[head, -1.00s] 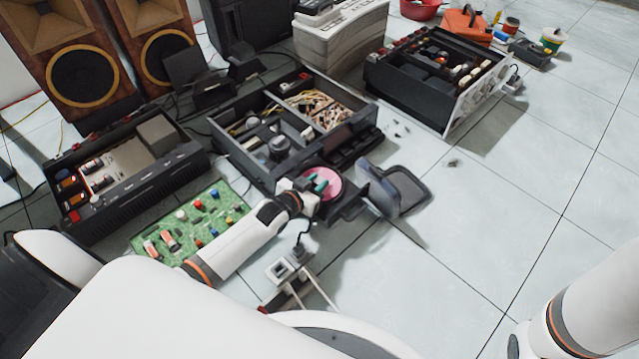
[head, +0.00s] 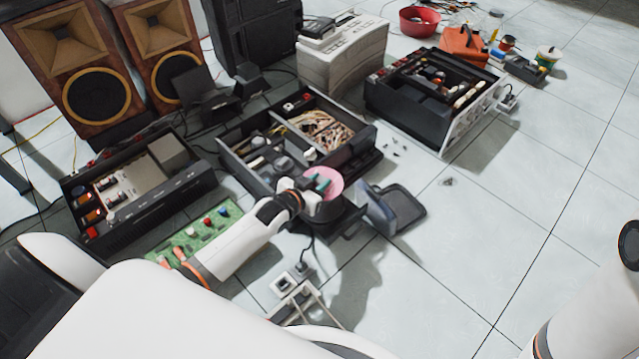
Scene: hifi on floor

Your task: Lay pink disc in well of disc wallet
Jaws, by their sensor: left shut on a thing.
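My left gripper (head: 322,186) reaches in from the lower left and is shut on the pink disc (head: 332,178). The disc is tilted and appears raised above a dark round part (head: 338,214) at the front of the middle opened hifi unit. The gripper covers part of the disc. Just right of it, a dark grey open case with a raised rim (head: 403,208), which looks like the disc wallet, lies on the floor tiles. Its left flap stands up, and the disc is apart from it. My right arm shows at the right edge, but its gripper is out of view.
Opened hifi units stand at left (head: 140,185), middle (head: 300,135) and back right (head: 430,100). A green circuit board (head: 200,235) lies partly under my left arm. A socket block (head: 292,280) sits in front. Tiles to the right are clear.

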